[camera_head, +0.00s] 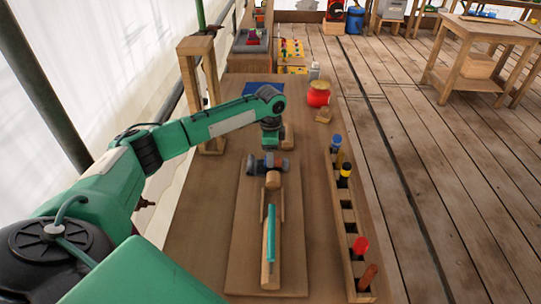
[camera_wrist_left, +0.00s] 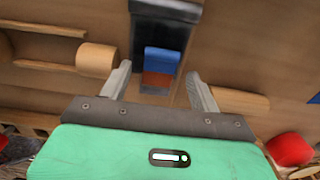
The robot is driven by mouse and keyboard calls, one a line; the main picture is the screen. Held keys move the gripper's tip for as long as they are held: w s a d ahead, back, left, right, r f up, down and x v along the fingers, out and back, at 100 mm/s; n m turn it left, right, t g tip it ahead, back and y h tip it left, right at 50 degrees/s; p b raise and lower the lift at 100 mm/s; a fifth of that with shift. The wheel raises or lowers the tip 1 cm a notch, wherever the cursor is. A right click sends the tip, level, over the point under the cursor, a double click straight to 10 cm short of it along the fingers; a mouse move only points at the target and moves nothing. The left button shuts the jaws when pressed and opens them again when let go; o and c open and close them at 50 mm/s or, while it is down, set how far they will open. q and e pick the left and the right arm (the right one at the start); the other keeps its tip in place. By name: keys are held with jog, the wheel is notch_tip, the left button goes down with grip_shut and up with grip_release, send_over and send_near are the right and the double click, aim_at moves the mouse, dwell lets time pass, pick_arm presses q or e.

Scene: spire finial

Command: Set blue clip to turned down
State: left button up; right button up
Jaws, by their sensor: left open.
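The blue clip (camera_wrist_left: 162,60) shows in the left wrist view as a small blue block above a red-brown patch, at the end of a dark mount (camera_wrist_left: 165,20). In the head view the dark mount (camera_head: 251,165) lies across the wooden board, and the clip there is too small and covered to make out well. My left gripper (camera_wrist_left: 160,84) is open, with one pale finger on each side of the clip and visible gaps between. In the head view the left wrist hangs over the mount. My right gripper is in neither view.
A wooden rack (camera_head: 349,228) with coloured-topped pegs runs along the right of the bench. A teal bar (camera_head: 271,235) lies on the board nearer me. A red pot (camera_head: 318,94) stands beyond, and a wooden frame (camera_head: 186,80) rises at left. The bench between board and rack is clear.

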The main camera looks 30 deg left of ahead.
pick_arm(q)
jog(key=shift+f, duration=1.15)
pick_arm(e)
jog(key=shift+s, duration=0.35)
pick_arm(q)
jog(key=c, duration=1)
jog(key=shift+s+a+f+h+p, duration=0.15)
jog(key=shift+h+p, duration=0.25)
jog(key=shift+p, duration=0.4)
jog(key=shift+f+t+h+p, duration=0.2)
jog(key=shift+t+h+p, duration=0.1)
jog(key=shift+t+h, duration=0.25)
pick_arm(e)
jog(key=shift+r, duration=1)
pick_arm(q)
jog(key=o, duration=1)
